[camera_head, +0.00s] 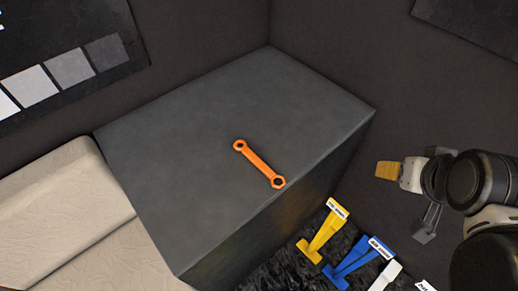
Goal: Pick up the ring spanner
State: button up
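The orange ring spanner (259,164) lies flat on top of a dark grey block (190,130), near its front right edge. It has a ring at each end and runs from upper left to lower right. My gripper (405,205) is at the right of the picture, clear of the block and apart from the spanner. One orange-brown finger pad points left, and another grey finger part hangs lower down. Nothing shows between the fingers, which stand apart.
Yellow (322,232), blue (357,262) and white (386,275) tools stand on a dark surface below the block's front side. A cream cushioned seat (70,215) adjoins the block at left. A panel of grey swatches (70,66) is at upper left. The block top around the spanner is clear.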

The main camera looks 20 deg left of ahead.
aim_at(255, 160)
jog(key=j+u, duration=0.2)
jog(key=u, duration=0.25)
jog(key=j+u, duration=0.2)
jog(key=u, duration=0.2)
jog(key=i+j+u, duration=0.15)
jog(key=u, duration=0.3)
jog(key=i+j+u, duration=0.1)
jog(key=u, duration=0.3)
